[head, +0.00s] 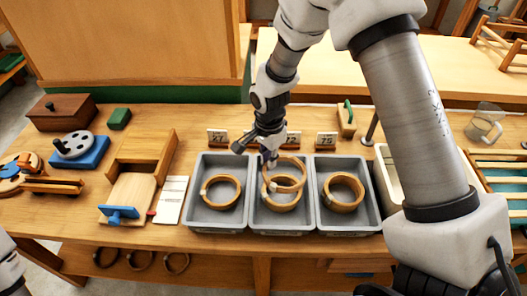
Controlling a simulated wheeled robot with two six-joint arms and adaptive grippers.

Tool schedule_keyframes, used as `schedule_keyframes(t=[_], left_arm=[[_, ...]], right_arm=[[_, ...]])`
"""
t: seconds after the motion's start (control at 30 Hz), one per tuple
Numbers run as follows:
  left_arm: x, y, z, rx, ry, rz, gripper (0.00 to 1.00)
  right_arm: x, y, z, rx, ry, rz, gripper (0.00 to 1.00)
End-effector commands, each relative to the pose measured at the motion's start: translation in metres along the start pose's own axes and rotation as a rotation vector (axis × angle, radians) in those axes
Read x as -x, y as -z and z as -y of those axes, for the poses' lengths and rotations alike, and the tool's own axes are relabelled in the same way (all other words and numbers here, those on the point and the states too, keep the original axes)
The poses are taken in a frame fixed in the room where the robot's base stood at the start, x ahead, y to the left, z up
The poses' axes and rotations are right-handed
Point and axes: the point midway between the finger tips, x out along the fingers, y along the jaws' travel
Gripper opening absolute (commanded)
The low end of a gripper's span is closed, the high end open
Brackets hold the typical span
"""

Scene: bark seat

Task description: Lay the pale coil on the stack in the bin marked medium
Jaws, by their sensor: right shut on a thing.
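My right gripper (268,160) reaches down from the top over the middle grey bin (283,226). It is shut on the pale coil (302,171), a light wooden-coloured ring held above the coils (281,208) in that bin and partly overlapping them in the picture. Whether it touches them I cannot tell. The left bin (220,225) and the right bin (349,223) each hold coils too. Small cards stand behind the bins: the left card (217,137), a middle card partly hidden by my gripper, and the right card (326,140). No word "medium" is legible. My left gripper is out of view.
Left of the bins lie a white paper (171,200), a wooden box with a blue-handled slide (122,213), and a blue block with a grey disc (79,150). A pale tub (391,167) stands right, partly behind my arm. Several dark rings hang below the tabletop.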

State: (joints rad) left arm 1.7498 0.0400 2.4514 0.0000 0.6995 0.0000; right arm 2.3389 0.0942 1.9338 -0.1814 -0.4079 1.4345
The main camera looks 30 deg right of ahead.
Motion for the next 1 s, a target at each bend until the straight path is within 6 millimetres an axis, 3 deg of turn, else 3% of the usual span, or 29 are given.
schedule_keyframes(t=[0.03,0.27,0.47,1.0], left_arm=[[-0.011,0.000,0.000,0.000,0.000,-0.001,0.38],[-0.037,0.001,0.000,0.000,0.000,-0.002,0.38],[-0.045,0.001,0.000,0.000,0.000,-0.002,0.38],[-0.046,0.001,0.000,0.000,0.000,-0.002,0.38]], right_arm=[[-0.011,0.000,0.000,0.000,-0.001,0.000,0.00],[-0.040,0.000,0.000,0.000,0.000,0.000,0.00],[-0.057,0.000,0.000,0.000,-0.001,0.000,0.00],[-0.061,0.000,0.000,0.000,0.000,0.000,0.00]])
